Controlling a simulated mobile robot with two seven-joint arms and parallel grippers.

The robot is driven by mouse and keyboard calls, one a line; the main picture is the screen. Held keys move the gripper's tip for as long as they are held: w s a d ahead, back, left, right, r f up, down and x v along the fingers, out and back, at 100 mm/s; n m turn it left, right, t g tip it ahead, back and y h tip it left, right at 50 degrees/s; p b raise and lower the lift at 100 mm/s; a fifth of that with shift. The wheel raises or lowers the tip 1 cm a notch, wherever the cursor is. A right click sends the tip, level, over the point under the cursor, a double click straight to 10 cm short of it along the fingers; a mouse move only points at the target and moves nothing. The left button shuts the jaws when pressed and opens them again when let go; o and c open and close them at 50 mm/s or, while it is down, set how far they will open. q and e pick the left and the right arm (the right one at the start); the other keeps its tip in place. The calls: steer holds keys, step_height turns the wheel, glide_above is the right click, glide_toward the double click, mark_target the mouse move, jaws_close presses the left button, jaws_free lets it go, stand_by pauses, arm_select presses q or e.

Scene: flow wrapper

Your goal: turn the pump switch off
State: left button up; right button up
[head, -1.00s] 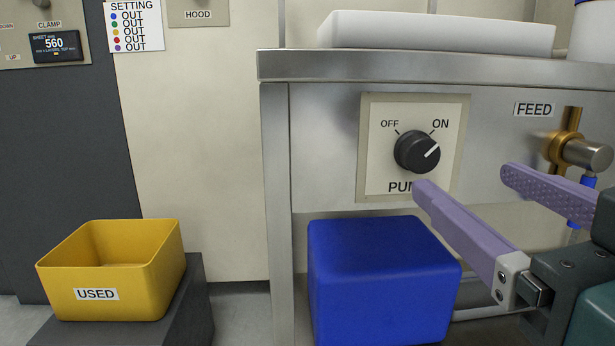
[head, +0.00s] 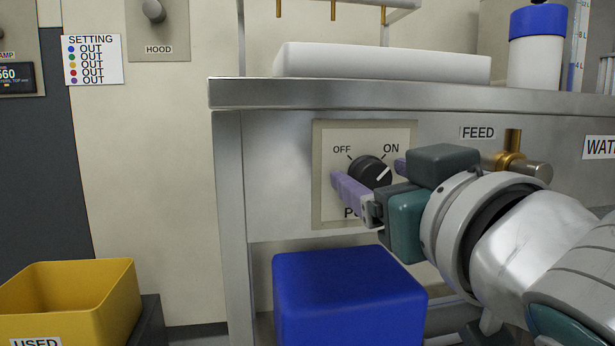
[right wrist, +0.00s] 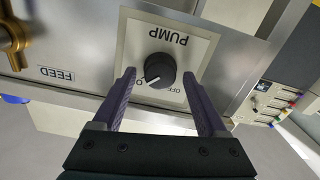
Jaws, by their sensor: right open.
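The pump switch is a black round knob (head: 371,172) on a cream panel (head: 327,213) under the counter edge. Its white pointer line aims up and right at ON in the head view. My right gripper (head: 367,178) is open in front of the panel, one purple finger to each side of the knob in the picture. In the right wrist view the knob (right wrist: 160,70) sits between and beyond the open fingers (right wrist: 162,88), apart from both. The lower part of the PUMP label is hidden by the gripper in the head view. My left gripper is out of view.
A brass FEED valve (head: 513,150) is right of the panel, close to my right arm. A blue block (head: 345,300) is below the panel. A yellow USED bin (head: 110,290) stands at the lower left. The steel counter edge (head: 400,96) runs above the knob.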

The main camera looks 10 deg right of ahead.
steer(key=shift+c, duration=0.2)
jaws_close()
stand_by(0.3)
